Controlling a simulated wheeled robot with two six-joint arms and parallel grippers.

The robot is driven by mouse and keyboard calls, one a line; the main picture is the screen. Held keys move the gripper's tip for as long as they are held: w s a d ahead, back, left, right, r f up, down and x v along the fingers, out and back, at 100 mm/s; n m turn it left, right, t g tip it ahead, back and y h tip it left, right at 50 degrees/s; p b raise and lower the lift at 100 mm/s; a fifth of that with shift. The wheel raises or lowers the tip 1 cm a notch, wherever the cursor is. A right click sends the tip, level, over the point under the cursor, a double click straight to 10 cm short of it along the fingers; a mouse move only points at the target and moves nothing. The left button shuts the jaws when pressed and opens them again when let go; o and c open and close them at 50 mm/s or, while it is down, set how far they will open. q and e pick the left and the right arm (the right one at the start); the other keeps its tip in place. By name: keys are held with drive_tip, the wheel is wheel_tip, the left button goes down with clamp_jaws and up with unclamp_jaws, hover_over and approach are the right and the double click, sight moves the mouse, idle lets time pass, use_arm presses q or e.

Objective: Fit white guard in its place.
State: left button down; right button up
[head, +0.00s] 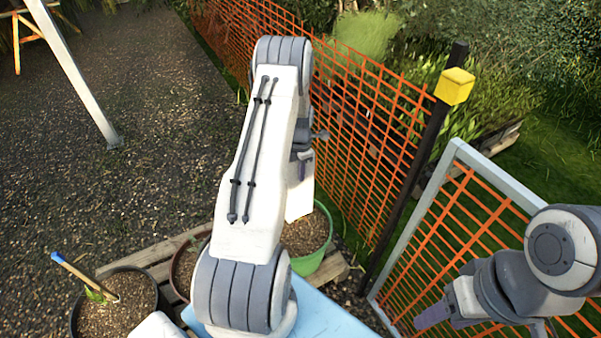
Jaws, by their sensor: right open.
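A white piece (300,200), which looks like the white guard, shows upright behind my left arm, at the green pot (327,240). My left arm hides much of it and of the pot, so I cannot tell whether it stands in the soil or is held above it. My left gripper (302,168) is at its upper part, mostly hidden by my forearm; its jaws cannot be made out. My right gripper (435,315) is open at the lower right, in front of the orange mesh, away from the pots.
A black pot (75,318) with a small seedling and a blue-topped stake (82,272) stands at the lower left. A brown pot (183,270) is partly hidden on the wooden pallet (160,255). An orange mesh fence (350,110), dark post (412,175) and grey-framed gate (425,215) bound the right.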

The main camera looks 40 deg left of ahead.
use_arm(q)
drive_tip(key=shift+f, duration=0.4)
drive_tip(key=b, duration=0.6)
hover_over(300, 201)
drive_tip(key=shift+w+f, duration=0.2)
drive_tip(key=shift+f, duration=3.65)
drive_tip(key=shift+f+b, duration=2.1)
drive_tip(key=shift+f, duration=1)
drive_tip(key=c, duration=1)
unclamp_jaws()
drive_tip(key=shift+o, duration=0.2)
